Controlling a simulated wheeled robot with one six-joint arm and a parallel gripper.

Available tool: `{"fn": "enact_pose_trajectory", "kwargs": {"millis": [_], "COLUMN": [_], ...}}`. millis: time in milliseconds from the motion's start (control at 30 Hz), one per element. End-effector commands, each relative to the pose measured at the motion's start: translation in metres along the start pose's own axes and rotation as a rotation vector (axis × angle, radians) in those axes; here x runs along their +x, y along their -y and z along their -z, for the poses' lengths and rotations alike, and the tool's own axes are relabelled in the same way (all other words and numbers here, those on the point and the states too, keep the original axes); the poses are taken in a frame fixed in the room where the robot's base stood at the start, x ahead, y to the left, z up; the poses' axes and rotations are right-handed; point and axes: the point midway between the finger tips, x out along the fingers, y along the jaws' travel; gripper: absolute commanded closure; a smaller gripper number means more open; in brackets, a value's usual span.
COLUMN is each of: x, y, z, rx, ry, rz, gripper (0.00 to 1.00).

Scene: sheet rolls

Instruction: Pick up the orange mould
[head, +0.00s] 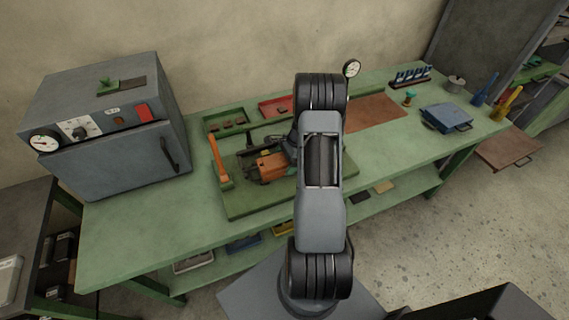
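The orange mould (270,166) appears as a blocky orange piece on a green board or base (240,200) on the workbench, left of my arm in the head view. Dark parts lie around it and cover some of its outline. My gripper (284,155) is at the end of my arm, close to the right side of the orange piece. My arm hides much of it. I cannot tell whether the fingers touch the mould or how far apart they are.
A grey oven (110,130) fills the bench's left end. Green (227,121) and red (276,106) trays lie behind. A blue box (446,117) sits at right. The bench's front left is clear.

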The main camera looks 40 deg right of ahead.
Motion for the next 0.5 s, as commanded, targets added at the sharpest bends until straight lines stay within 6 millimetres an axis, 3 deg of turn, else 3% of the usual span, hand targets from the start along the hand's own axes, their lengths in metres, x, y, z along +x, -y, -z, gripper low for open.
{"fn": "enact_pose_trajectory", "kwargs": {"millis": [67,500], "x": [-0.0001,-0.0006], "y": [0.0,0.0004], "z": [0.0,-0.0001], "rx": [0.0,0.0], "ry": [0.0,0.0], "rz": [0.0,0.001], "gripper": [0.1,0.52]}}
